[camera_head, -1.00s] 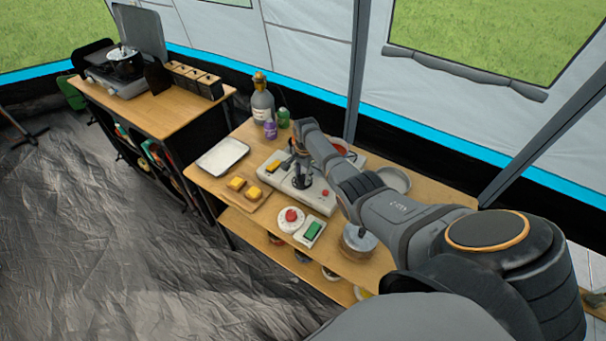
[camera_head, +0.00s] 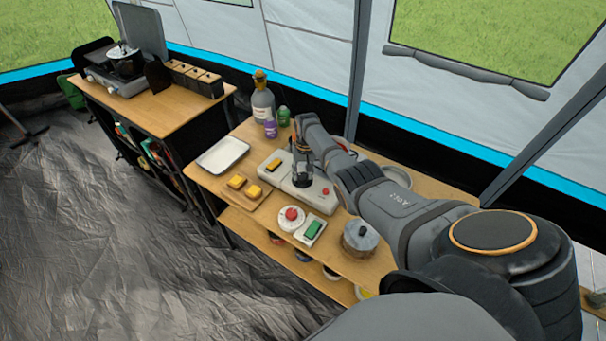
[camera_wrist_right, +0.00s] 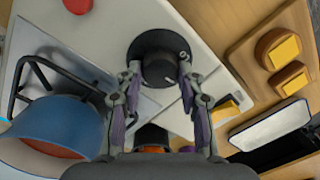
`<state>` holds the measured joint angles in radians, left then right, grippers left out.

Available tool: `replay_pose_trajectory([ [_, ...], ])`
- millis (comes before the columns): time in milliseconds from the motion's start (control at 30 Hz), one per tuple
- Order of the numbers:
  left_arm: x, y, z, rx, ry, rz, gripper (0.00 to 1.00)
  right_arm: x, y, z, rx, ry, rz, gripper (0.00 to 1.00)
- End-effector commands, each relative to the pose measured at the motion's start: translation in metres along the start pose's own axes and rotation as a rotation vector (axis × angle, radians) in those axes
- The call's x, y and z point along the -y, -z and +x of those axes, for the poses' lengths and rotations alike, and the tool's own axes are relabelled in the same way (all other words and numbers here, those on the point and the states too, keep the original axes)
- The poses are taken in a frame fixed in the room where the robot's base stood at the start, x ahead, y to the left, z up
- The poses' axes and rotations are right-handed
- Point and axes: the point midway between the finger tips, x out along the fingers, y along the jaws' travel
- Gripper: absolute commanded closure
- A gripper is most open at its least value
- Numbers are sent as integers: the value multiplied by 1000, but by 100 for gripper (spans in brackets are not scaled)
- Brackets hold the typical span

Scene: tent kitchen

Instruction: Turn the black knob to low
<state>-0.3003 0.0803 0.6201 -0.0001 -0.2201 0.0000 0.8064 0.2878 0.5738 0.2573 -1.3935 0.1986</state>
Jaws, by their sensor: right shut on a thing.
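The black knob (camera_wrist_right: 158,58) is round with a small white mark, on a white panel (camera_wrist_right: 108,20). In the right wrist view the two fingers of my right gripper (camera_wrist_right: 160,78) are on either side of the knob, shut on it. A red button (camera_head: 325,191) and a yellow switch (camera_head: 273,165) are on the same panel. My left gripper is not in view.
A wooden board with yellow pieces (camera_head: 238,182), a white tray (camera_head: 222,154), a bottle (camera_head: 262,102) and a lidded pot (camera_head: 360,237) stand around the panel. A blue pot (camera_wrist_right: 58,128) is close to my right gripper.

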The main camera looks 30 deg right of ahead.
Motion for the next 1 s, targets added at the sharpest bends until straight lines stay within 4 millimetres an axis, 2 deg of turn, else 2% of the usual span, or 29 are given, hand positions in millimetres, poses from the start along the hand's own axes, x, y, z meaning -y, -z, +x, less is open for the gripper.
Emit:
replay_pose_trajectory([
  [600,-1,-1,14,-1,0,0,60,2,2,0,29,0,-573,94],
  [1000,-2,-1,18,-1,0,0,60,3,1,0,45,-1,-827,94],
])
